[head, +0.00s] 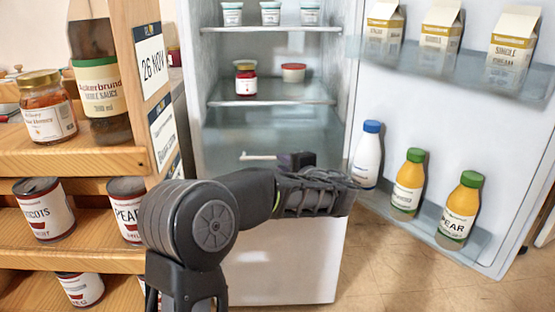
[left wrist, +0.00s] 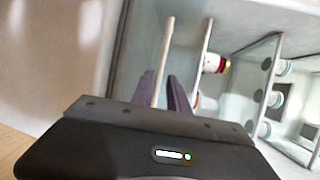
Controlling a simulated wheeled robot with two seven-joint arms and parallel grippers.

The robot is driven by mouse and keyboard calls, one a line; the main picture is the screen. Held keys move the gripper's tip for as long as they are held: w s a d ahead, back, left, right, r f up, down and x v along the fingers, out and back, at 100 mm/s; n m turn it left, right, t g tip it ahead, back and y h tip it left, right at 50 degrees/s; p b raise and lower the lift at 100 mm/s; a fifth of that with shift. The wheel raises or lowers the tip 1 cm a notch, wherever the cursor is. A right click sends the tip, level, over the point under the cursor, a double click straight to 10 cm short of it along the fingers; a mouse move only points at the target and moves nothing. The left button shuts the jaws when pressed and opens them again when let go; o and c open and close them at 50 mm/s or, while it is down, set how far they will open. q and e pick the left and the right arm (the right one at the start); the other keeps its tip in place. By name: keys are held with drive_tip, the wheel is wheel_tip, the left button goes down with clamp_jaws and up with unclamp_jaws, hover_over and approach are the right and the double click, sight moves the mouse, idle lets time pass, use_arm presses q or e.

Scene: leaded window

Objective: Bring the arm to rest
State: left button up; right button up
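My left arm comes in from the lower left of the head view and reaches across the front of the open fridge (head: 270,130). My left gripper (head: 296,160) is mostly hidden behind its own wrist in the head view. My right gripper is in neither view.
The open fridge door (head: 450,125) holds cartons and bottles at the right, close to my wrist. A red jar (head: 245,78) and a small tub (head: 293,73) stand on a fridge shelf. A wooden shelf unit (head: 85,160) with jars and cans is at the left.

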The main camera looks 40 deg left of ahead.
use_arm(q)
drive_tip(key=shift+s+d+r, duration=0.15)
drive_tip(key=shift+s+d, duration=0.15)
drive_tip(key=shift+d, duration=0.25)
